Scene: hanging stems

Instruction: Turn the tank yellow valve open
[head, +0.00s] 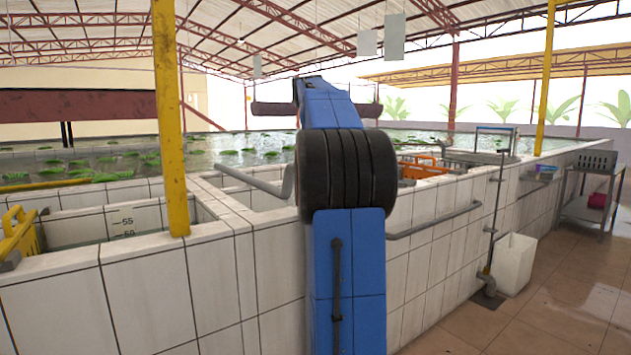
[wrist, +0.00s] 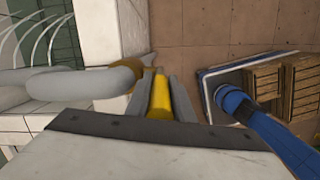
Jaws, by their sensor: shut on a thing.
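In the wrist view, my gripper (wrist: 160,98) is shut on the yellow valve handle (wrist: 159,108), with one grey finger on each side of it. The handle points down the picture, towards the gripper's palm. A brass-coloured valve body (wrist: 126,77) shows just beyond the fingers, at the end of a thick grey pipe (wrist: 82,82). The pipe runs to the left, beside a pale tank wall. In the head view my blue arm covers the middle, and neither the gripper nor the valve shows.
The white-tiled tank (head: 210,275) fills the left and middle of the head view. A yellow post (head: 170,120) stands at its corner. A grey pipe (head: 435,218) runs along its side. A white bin (head: 515,262) and a metal table (head: 590,205) stand right; the tiled floor between is clear.

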